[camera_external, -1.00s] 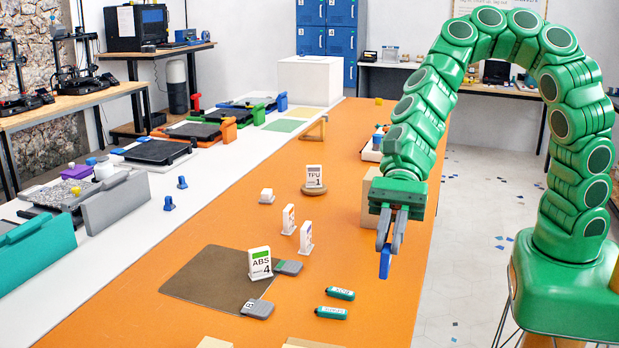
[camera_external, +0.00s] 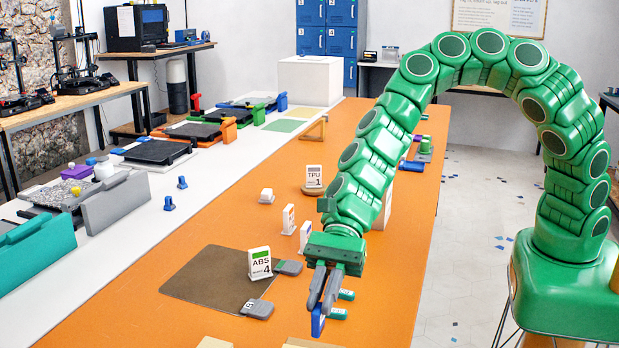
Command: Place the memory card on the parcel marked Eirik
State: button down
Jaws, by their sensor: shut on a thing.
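My gripper (camera_external: 318,305) is shut on a small flat blue piece (camera_external: 318,324), which looks like the memory card. It holds the card upright over the front right part of the orange table (camera_external: 390,290). The card's height above the table is hard to judge. No parcel label reading Eirik can be made out. Tan box tops (camera_external: 214,343) are cut off at the bottom edge, and a pale box (camera_external: 384,208) is partly hidden behind my arm.
Two green cylinders (camera_external: 338,313) lie beside my gripper, partly covered by it. Left of it are a brown mat (camera_external: 205,275), an "ABS 4" card stand (camera_external: 260,263) and two grey tags (camera_external: 257,308). White stands (camera_external: 288,219) and a "TPU 1" stand (camera_external: 314,177) are farther back.

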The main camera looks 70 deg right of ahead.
jog(key=shift+w+a+f, duration=0.35)
jog(key=shift+f, duration=1.8)
jog(key=c, duration=1.1)
grip_release()
jog(key=shift+f, duration=0.1)
jog(key=shift+c, duration=0.2)
jog(key=shift+w+d+r, duration=0.1)
jog(key=shift+d+r, duration=0.25)
jog(key=shift+d, duration=0.05)
jog(key=v, duration=1.1)
